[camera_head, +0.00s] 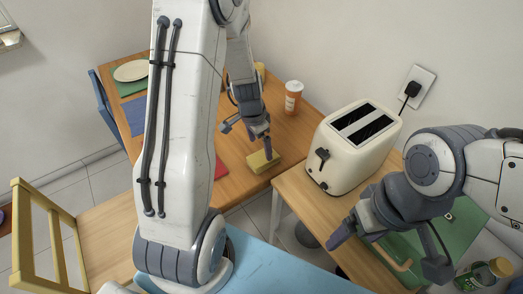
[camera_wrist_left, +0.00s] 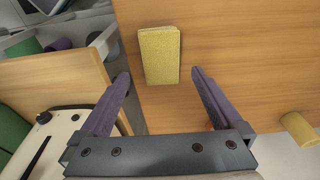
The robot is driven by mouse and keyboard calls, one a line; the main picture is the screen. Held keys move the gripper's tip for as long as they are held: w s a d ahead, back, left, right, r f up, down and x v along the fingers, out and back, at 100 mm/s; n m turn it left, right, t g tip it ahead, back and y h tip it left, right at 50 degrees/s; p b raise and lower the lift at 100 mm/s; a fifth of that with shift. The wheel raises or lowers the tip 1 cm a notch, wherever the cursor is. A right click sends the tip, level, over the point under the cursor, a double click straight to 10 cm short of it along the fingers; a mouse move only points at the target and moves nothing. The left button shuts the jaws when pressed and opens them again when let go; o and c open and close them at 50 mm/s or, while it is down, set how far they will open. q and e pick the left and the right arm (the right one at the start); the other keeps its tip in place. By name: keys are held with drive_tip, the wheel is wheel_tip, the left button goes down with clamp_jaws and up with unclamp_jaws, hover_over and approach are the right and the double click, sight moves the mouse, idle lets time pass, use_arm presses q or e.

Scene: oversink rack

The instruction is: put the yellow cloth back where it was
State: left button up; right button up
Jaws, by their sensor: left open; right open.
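The yellow cloth (camera_head: 262,161), a folded block, lies on the wooden table near its edge, beside the toaster's counter. In the left wrist view the cloth (camera_wrist_left: 160,55) lies just beyond and between the spread purple fingertips, with bare wood around it. My left gripper (camera_head: 247,136) is open and empty above the cloth, apart from it as far as I can tell. The gripper also shows in the left wrist view (camera_wrist_left: 159,80). My right gripper (camera_head: 388,250) is open and empty over the counter at the right, far from the cloth.
A cream toaster (camera_head: 348,146) stands on the counter right of the cloth. An orange cup with a white lid (camera_head: 293,98) stands behind. A plate (camera_head: 131,71) lies at the back left. A wooden chair (camera_head: 45,235) stands at left. A green item (camera_head: 455,230) lies near my right gripper.

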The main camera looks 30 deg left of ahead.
sight(263, 157)
use_arm(q)
wheel_tip(263, 157, up, 6)
drive_tip(key=shift+s+a+r, duration=0.2)
drive_tip(key=shift+s+a, duration=0.05)
drive_tip(key=shift+s, duration=0.15)
drive_tip(key=shift+f, duration=0.15)
drive_tip(key=f, duration=0.4)
drive_tip(key=w+f, duration=0.1)
drive_tip(key=f, duration=0.2)
drive_tip(key=d+f+b, duration=0.1)
drive_tip(key=f, duration=0.3)
drive_tip(key=shift+w+f, duration=0.2)
drive_tip(key=shift+f, duration=0.1)
drive_tip(key=shift+w+f, duration=0.1)
drive_tip(key=shift+f, duration=0.2)
wheel_tip(263, 157, up, 3)
drive_tip(key=shift+p, duration=0.35)
drive_tip(key=shift+r, duration=0.45)
drive_tip(key=shift+f, duration=0.15)
